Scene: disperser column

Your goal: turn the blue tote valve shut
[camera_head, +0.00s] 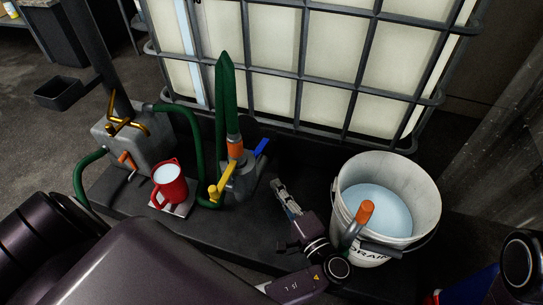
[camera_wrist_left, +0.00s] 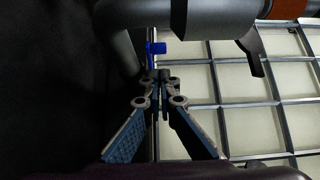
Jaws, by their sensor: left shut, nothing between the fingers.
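The blue tote valve handle (camera_head: 262,146) sticks up to the right from the grey valve body (camera_head: 240,178) in front of the caged white tote. My left gripper (camera_head: 279,188) is shut and empty, to the right of and below the handle in the head view, with a visible gap between them. In the left wrist view the closed fingertips (camera_wrist_left: 159,80) line up just below a small blue piece, likely the handle (camera_wrist_left: 156,48). I cannot tell there whether they touch. My right gripper is not seen.
A yellow handle (camera_head: 221,193) and green hoses (camera_head: 226,95) sit beside the valve. A red jug (camera_head: 168,185) stands at left. The tote cage (camera_head: 300,72) rises behind.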

